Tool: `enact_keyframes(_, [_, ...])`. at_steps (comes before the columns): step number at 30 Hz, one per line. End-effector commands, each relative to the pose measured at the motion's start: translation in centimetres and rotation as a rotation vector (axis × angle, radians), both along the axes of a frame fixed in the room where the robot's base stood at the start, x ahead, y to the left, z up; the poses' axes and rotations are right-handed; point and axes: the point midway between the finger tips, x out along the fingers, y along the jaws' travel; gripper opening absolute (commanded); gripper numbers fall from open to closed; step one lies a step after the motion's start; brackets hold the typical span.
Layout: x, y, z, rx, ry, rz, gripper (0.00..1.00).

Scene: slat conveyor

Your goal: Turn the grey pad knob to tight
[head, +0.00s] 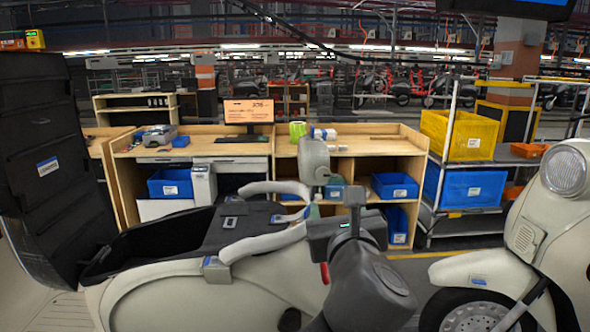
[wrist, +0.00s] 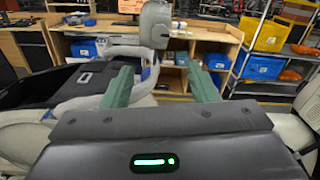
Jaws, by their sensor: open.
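A rounded grey pad (head: 314,161) stands upright on a short post above the rear of the cream scooter (head: 165,295). The pad also shows at the top centre of the wrist view (wrist: 155,25). No separate knob can be clearly made out; its dial or tight mark is not readable. My gripper (wrist: 160,76) is open, its two green fingers spread with nothing seen held between them. The fingers point toward the area below the pad, apart from it. In the head view my gripper (head: 315,209) is partly hidden by my wrist.
White curved grab rails (head: 262,243) flank the black seat (head: 232,226) close to my gripper. A black top case (head: 45,165) stands open at left. Another scooter (head: 550,215) is at right. Behind are wooden benches (head: 385,148) and a rack with a yellow crate (head: 460,135).

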Motion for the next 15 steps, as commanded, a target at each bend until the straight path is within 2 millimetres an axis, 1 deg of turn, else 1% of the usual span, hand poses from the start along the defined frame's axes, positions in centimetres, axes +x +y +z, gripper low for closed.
enact_keyframes(5, [0.1, 0.0, 0.0, 0.0, -0.001, 0.0, 0.54])
enact_keyframes(8, [0.6, 0.0, -0.1, -0.001, -0.002, 0.003, 0.54])
enact_keyframes(15, [2.4, 0.1, -0.2, 0.001, 0.0, 0.004, 0.54])
